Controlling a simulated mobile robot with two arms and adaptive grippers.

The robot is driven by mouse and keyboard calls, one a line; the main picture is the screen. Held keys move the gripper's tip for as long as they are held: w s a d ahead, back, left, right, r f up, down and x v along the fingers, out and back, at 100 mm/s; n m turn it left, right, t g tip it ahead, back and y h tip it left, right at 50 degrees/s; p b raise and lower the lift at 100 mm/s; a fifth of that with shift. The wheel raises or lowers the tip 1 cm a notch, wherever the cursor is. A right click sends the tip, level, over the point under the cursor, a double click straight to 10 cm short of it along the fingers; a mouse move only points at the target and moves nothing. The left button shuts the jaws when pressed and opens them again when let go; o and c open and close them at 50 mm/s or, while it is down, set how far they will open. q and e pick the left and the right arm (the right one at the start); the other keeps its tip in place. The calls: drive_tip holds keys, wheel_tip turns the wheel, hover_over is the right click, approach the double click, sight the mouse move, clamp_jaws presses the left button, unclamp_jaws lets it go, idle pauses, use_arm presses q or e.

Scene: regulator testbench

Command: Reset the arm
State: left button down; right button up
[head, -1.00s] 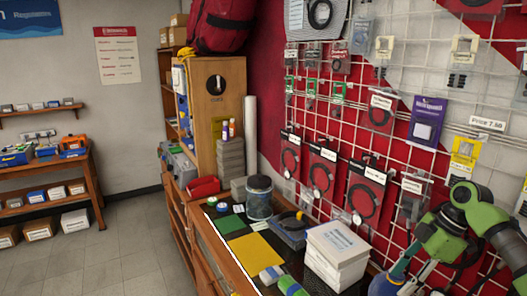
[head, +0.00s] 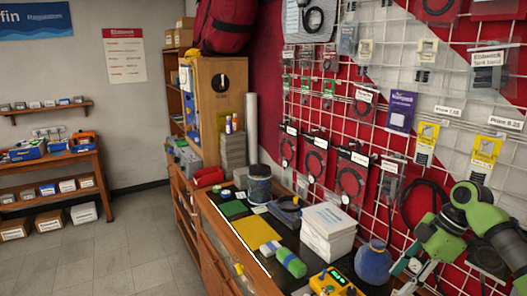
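My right arm (head: 480,215), green and dark grey, comes in at the right edge, in front of the wire grid. My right gripper (head: 408,268) is low at the right, just right of a round blue vessel (head: 373,263) on the counter. Its fingers are small and partly cut off by the frame, so I cannot tell whether they are open or whether they touch anything. My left gripper is not in view.
The counter holds stacked white boxes (head: 328,232), green-and-white rolls (head: 289,262), a yellow mat (head: 255,233) and a dark canister (head: 260,188). A wire grid (head: 350,95) with hanging packs stands behind. The floor (head: 130,240) at left is clear.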

drive_tip(key=s+a+f+m+h, duration=0.1)
drive_tip(key=s+a+f+m, duration=0.1)
drive_tip(key=s+a+f, duration=0.8)
drive_tip(key=s+a+f+m+h, duration=0.1)
drive_tip(key=s+a+f+m, duration=0.1)
drive_tip(key=s+a+f, duration=0.75)
drive_tip(key=s+d+m+t+h, duration=0.25)
drive_tip(key=s+d+m, duration=0.25)
drive_tip(key=s+m, duration=0.65)
wheel_tip(320, 180, down, 33)
drive_tip(key=s+n+b, duration=0.1)
drive_tip(key=s+b, duration=0.1)
drive_tip(key=b, duration=0.5)
use_arm(q)
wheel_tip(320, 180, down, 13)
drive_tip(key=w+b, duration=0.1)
drive_tip(key=b, duration=0.4)
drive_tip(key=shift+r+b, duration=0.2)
drive_tip(key=shift+b, duration=0.1)
use_arm(e)
drive_tip(key=s+d+f+g, duration=0.1)
drive_tip(key=s+f, duration=0.7)
drive_tip(key=f, duration=0.3)
drive_tip(key=s+d+f+g, duration=0.1)
drive_tip(key=s+d+f, duration=0.1)
drive_tip(key=s+f, duration=0.7)
wheel_tip(320, 180, down, 2)
drive_tip(key=shift+s+d, duration=0.15)
drive_tip(key=shift+s, duration=0.1)
drive_tip(key=shift+n, duration=0.25)
